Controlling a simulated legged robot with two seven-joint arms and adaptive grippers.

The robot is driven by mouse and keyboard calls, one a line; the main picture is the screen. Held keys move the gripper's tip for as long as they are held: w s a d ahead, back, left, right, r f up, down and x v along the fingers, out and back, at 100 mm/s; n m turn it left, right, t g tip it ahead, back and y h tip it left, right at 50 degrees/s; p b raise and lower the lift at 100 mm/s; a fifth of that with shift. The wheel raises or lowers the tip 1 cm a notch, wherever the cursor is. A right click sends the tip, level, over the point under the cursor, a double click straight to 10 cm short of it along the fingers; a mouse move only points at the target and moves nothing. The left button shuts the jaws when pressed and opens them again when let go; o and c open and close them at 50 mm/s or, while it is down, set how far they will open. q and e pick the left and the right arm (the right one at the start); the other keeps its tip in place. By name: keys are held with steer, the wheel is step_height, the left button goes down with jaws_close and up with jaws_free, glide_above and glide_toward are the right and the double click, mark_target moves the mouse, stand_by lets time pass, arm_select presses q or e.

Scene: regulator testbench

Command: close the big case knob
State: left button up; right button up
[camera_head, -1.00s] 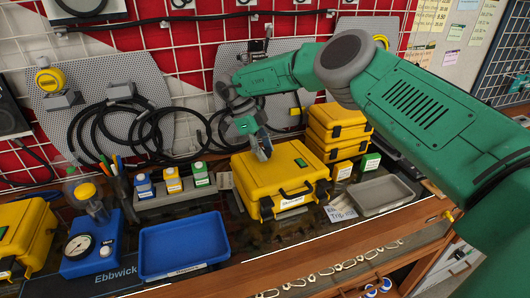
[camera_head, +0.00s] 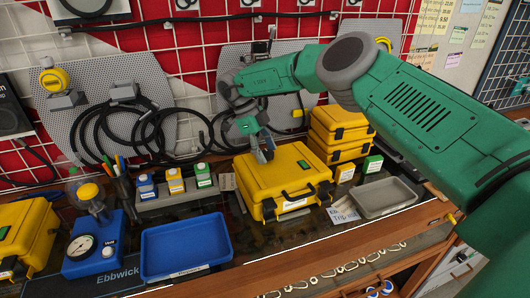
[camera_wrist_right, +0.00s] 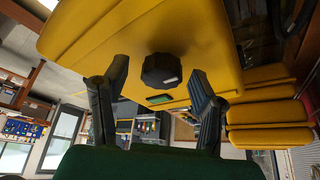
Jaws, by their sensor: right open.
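The big yellow case (camera_head: 285,178) sits closed on the bench in the middle of the head view, with a black handle on its front. Its black round knob (camera_wrist_right: 162,69) shows in the right wrist view, on the yellow face near a small green label. My right gripper (camera_head: 263,150) is over the back left part of the case and hides the knob in the head view. In the wrist view the right gripper (camera_wrist_right: 159,88) is open, its fingers spread to either side of the knob and not visibly touching it. My left gripper is not in view.
Smaller yellow cases (camera_head: 340,137) are stacked just right of the big case. A grey tray (camera_head: 385,196) lies to the right, a blue tray (camera_head: 185,247) to the left. A gridded wall rises behind.

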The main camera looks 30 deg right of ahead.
steer(key=v, duration=0.7)
steer(key=shift+w+a, duration=0.1)
steer(key=shift+w, duration=0.15)
stand_by(0.3)
